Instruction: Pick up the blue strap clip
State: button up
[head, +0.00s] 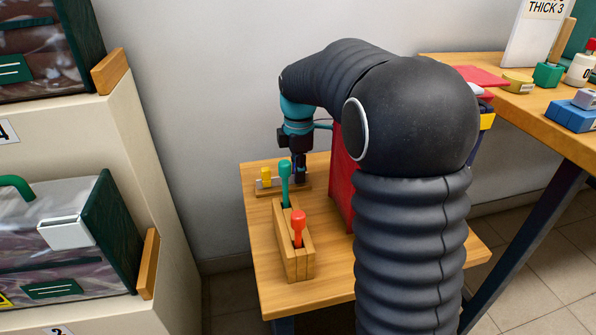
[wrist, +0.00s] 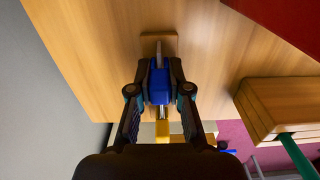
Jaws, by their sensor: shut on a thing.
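The blue strap clip (wrist: 159,91) is between the two fingers of my gripper (wrist: 159,72) in the wrist view, with a pale grey piece at its far end. My gripper is shut on it. In the head view my gripper (head: 300,176) points down over the small wooden stand (head: 267,192) at the back of the wooden table, and the clip is hidden or too small to make out. I cannot tell whether the clip still touches the stand. A yellow clip (head: 266,175) stands just left of my gripper; yellow also shows in the wrist view (wrist: 162,128).
A wooden holder (head: 295,264) with a green-handled tool (head: 285,172) and a red-handled tool (head: 298,223) stands in front of my gripper. A red panel (head: 342,185) rises to the right. Bagged comforters (head: 65,245) sit on shelves at left. The table's front left is clear.

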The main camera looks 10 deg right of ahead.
jog(key=shift+r, duration=0.1)
notch_tip(320, 180, up, 28)
jog(key=p, duration=0.3)
